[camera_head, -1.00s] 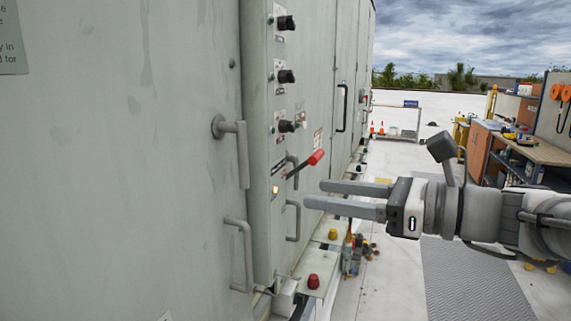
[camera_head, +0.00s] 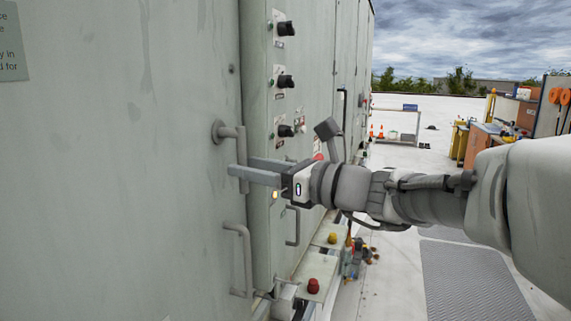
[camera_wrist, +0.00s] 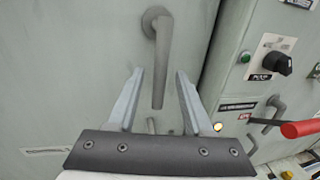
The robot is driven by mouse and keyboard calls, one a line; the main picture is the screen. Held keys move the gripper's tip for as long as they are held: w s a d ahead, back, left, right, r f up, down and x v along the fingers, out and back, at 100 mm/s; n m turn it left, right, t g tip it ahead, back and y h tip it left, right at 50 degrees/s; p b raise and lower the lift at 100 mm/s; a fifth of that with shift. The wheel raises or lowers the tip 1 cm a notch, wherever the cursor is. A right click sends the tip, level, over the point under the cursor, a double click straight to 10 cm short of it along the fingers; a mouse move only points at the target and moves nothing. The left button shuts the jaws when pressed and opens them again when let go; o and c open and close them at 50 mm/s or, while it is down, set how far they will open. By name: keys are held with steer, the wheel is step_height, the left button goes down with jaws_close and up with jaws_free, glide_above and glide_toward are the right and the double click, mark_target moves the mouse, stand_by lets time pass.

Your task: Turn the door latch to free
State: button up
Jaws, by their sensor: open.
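The door latch (camera_head: 241,150) is a grey lever on a round base on the large grey-green door (camera_head: 120,160); its handle hangs straight down. It also shows in the wrist view (camera_wrist: 161,60), with the handle's lower end between the finger lines. My gripper (camera_head: 238,174) is open, its two fingers pointing left at the lower part of the lever. In the wrist view my gripper (camera_wrist: 158,80) has one finger on each side of the handle. I cannot tell whether either finger touches it. In the head view the fingers partly cover the handle's lower part.
A fixed pull handle (camera_head: 247,258) is below the latch. To the right, a panel carries black knobs (camera_head: 286,81) and a red-gripped lever (camera_wrist: 302,129). A red button (camera_head: 313,286) stands low. Open roof floor (camera_head: 400,275) lies to the right.

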steer(key=shift+x, duration=1.1)
jaws_close()
stand_by(0.7)
